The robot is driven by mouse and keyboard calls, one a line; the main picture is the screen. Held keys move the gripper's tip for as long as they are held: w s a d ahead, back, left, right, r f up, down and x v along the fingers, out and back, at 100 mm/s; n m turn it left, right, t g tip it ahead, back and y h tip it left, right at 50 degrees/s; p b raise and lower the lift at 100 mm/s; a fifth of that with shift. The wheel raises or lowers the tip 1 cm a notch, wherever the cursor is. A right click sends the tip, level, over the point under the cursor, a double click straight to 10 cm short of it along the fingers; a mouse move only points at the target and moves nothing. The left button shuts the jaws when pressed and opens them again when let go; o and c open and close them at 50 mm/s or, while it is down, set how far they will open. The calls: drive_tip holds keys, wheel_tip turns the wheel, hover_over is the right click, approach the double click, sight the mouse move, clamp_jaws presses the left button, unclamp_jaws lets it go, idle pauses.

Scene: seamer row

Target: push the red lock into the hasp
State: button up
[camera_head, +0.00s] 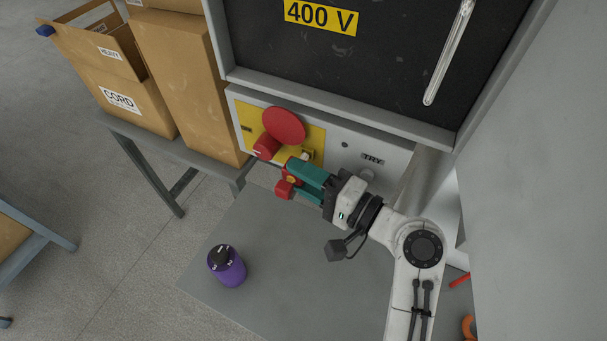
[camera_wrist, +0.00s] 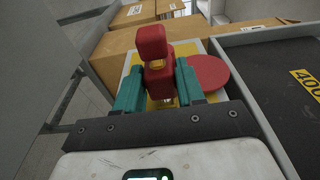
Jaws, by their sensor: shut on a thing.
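The red lock (camera_head: 285,189) is gripped between the teal fingertips of my gripper (camera_head: 296,179), in front of the panel's yellow plate (camera_head: 316,138). In the wrist view the red lock (camera_wrist: 152,43) stands up between the two fingers, with a small metal piece low between them. A small brass-coloured fitting (camera_head: 307,155), which may be the hasp, is on the yellow plate just above the fingers. I cannot tell whether the lock touches it. A red disc (camera_head: 284,126) with a red knob (camera_head: 265,147) is on the same plate, up and left of my gripper.
A black 400 V door (camera_head: 390,50) in a grey frame is above the panel. Cardboard boxes (camera_head: 180,75) stand on a grey bench at the left.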

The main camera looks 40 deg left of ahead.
drive_tip(key=shift+w+a, duration=0.1)
drive_tip(key=shift+w, duration=0.35)
drive_tip(key=o, duration=1.1)
drive_tip(key=shift+c, duration=0.2)
